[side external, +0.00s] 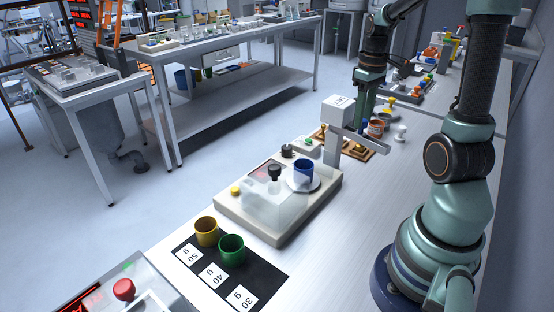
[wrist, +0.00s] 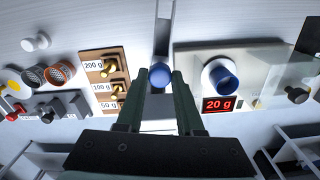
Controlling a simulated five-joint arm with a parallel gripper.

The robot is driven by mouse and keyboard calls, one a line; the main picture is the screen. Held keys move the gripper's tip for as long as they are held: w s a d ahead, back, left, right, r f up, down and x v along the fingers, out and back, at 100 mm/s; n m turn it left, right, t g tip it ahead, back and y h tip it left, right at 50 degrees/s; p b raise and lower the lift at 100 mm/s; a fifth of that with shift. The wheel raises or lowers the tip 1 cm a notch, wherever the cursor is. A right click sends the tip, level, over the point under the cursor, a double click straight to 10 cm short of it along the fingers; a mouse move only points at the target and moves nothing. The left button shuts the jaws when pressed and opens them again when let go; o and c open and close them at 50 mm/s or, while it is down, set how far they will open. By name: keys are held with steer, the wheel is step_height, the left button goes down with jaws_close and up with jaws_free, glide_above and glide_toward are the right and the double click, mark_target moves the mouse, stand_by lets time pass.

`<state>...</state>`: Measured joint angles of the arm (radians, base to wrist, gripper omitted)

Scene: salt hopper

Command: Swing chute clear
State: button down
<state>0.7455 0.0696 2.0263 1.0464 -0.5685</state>
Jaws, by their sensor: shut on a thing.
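The salt hopper (side external: 339,109) is a white box on a post behind the scale (side external: 250,220). Its pale chute (side external: 362,137) points to the right, away from the scale; in the wrist view the chute (wrist: 163,35) ends at a round blue knob (wrist: 160,76). My gripper (wrist: 160,78) is shut on this knob, a finger on each side. A blue cup (side external: 303,171) stands upright on the scale's round pan, and the chute is apart from it, to its left in the wrist view. The scale display (wrist: 219,105) reads 20 g.
Brass weights (wrist: 113,88) sit on a wooden board beside the chute. A yellow cup (side external: 206,232) and a green cup (side external: 231,248) stand on a black mat (side external: 268,277) labelled 50, 40 and 30 g. A clear shield (side external: 262,197) covers the scale's front. Bare bench lies right of the scale.

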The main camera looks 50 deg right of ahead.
steer(key=shift+d+r+n, duration=0.1)
steer(key=shift+d+n, duration=0.65)
steer(key=shift+n, duration=0.25)
steer(key=shift+d, duration=0.1)
steer(key=c, duration=0.5)
jaws_free()
steer(key=shift+c, duration=0.2)
step_height(320, 180, up, 12)
